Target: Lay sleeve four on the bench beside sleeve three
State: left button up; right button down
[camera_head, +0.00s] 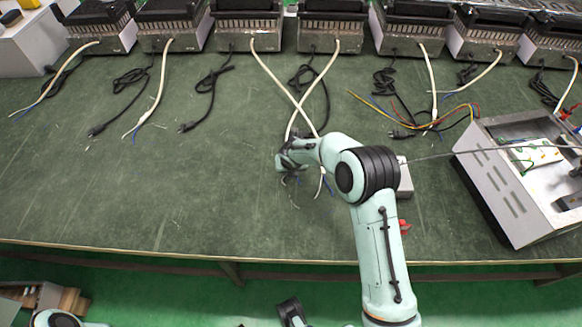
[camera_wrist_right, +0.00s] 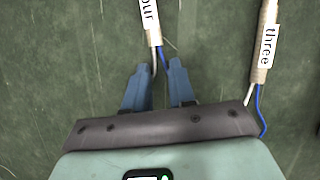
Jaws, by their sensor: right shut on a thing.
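My right gripper (camera_wrist_right: 158,75) is shut on sleeve four's wire end, just below the sleeve. In the head view my right gripper (camera_head: 291,172) is low over the bench, at the lower ends of two crossing white cables. Sleeve three (camera_wrist_right: 266,45), labelled "three", lies to the right of sleeve four, apart from it and slightly tilted.
The green bench (camera_head: 120,190) is clear at left and front. Black-topped heater units (camera_head: 250,28) line the back, with white cables and black plugs in front. A grey metal box (camera_head: 510,190) stands at right, with loose coloured wires (camera_head: 415,108) nearby.

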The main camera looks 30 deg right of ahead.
jog(key=c, duration=0.9)
grip_release()
jog(key=shift+o, duration=0.2)
jog(key=p+v, duration=0.2)
jog(key=v, duration=1.1)
jog(key=shift+s+r, duration=0.15)
jog(key=shift+s, duration=0.05)
